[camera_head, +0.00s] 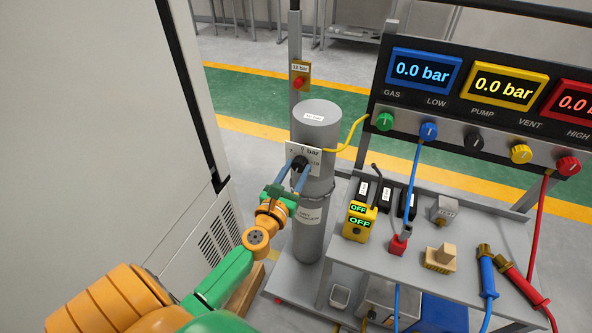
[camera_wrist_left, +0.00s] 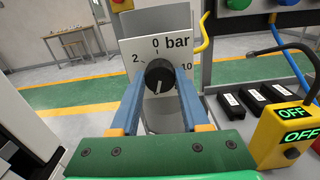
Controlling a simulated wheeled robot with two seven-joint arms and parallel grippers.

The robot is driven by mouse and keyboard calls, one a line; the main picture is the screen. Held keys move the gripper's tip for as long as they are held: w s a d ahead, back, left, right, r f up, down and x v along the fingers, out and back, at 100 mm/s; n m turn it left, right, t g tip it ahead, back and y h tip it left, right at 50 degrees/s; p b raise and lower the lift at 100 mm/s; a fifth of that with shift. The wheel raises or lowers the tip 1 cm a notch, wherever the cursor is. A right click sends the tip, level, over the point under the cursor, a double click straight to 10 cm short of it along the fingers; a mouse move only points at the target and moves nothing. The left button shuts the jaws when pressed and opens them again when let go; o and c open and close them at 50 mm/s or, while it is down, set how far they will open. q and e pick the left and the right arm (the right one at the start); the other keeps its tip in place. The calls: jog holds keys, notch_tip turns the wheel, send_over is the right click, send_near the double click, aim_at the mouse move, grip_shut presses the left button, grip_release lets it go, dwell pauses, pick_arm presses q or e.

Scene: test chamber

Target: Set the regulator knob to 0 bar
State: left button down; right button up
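The regulator knob (camera_wrist_left: 158,77) is round and black, with a pale mark that appears on its lower part, away from the 0. It sits on a white dial plate (camera_wrist_left: 184,46) printed 2, 0, 10 and "bar". In the head view, the knob (camera_head: 299,164) is on the front of a grey cylinder (camera_head: 318,130). My left gripper (camera_head: 298,167) is at the knob, with one blue finger on each side. In the left wrist view, the fingertips (camera_wrist_left: 159,80) lie close beside its edges; I cannot tell whether they touch it. My right gripper is not in view.
A gauge panel (camera_head: 448,140) with several displays stands at the right; the readable ones show 0.0 bar. A yellow box (camera_head: 359,221) marked OFF, black blocks and hoses are on the grey bench (camera_head: 385,262). A yellow hose (camera_head: 350,138) runs from the cylinder. A large pale cabinet (camera_head: 90,120) stands at the left.

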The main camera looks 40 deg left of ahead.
pick_arm(q)
jog(key=shift+m, duration=0.3)
jog(key=m+p, duration=0.1)
jog(key=m, duration=0.2)
jog(key=shift+m, duration=0.4)
jog(key=m+p, duration=0.1)
jog(key=m, duration=0.4)
jog(key=shift+d, duration=0.1)
jog(key=m+p, duration=0.1)
jog(key=m, duration=0.3)
jog(key=shift+m, duration=0.4)
jog(key=m+p, duration=0.1)
jog(key=m, duration=0.3)
jog(key=shift+m, duration=0.3)
jog(key=m+p, duration=0.1)
jog(key=m, duration=0.2)
jog(key=shift+m, duration=0.3)
jog(key=m+p, duration=0.1)
jog(key=m, duration=0.2)
jog(key=shift+f+m, duration=0.1)
jog(key=shift+m, duration=0.3)
jog(key=m+p, duration=0.1)
jog(key=m, duration=0.5)
jog(key=shift+m, duration=0.3)
